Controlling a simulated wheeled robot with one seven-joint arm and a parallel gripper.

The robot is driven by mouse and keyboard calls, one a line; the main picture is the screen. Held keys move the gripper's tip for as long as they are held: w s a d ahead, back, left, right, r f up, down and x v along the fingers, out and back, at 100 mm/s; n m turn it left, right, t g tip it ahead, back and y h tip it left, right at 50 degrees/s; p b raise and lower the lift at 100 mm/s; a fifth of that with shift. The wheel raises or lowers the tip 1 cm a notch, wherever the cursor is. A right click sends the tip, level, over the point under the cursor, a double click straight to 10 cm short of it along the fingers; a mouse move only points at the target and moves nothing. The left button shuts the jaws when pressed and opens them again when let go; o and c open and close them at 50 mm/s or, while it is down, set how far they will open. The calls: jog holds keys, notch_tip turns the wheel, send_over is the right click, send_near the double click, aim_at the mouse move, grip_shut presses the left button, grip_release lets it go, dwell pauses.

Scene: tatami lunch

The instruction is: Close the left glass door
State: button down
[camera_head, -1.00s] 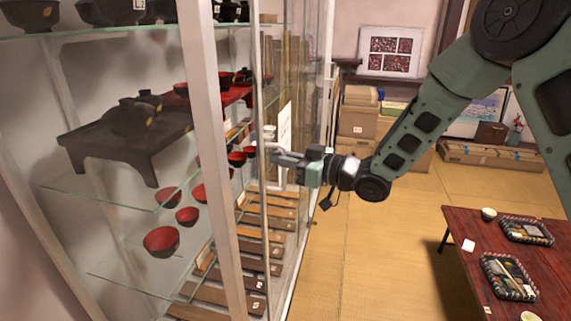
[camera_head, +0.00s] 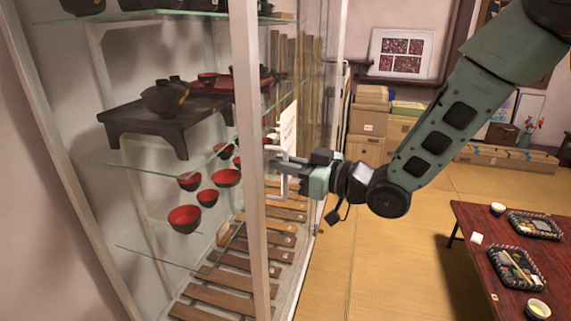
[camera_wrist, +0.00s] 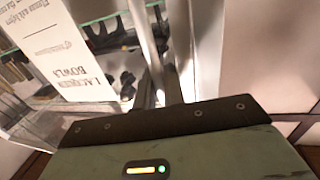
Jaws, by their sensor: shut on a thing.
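The glass cabinet's pale front post (camera_head: 249,190) runs top to bottom at left of centre in the head view. My gripper (camera_head: 277,166) is just right of this post, shut on the pale door handle (camera_head: 284,185). The handle stands upright at the front of the glass. In the wrist view, my gripper (camera_wrist: 168,88) is at a pale upright bar (camera_wrist: 143,35). The fingertips are hard to make out there. The glass is transparent, so the door's outline and exact remaining gap are hard to tell.
Shelves inside hold red and black bowls (camera_head: 185,218) and a dark low stand (camera_head: 150,131). A white card (camera_head: 288,128) reads "lacquer bowls" in the wrist view (camera_wrist: 65,45). A red table (camera_head: 480,235) stands at right. Tatami floor (camera_head: 375,270) lies clear between.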

jog(key=shift+s+a+f, duration=0.1)
jog(key=shift+s+f, duration=0.05)
jog(key=shift+s, duration=0.1)
jog(key=c, duration=1.6)
grip_release()
jog(key=shift+s, duration=0.1)
jog(key=shift+b+v, duration=6)
jog(key=shift+v, duration=2.7)
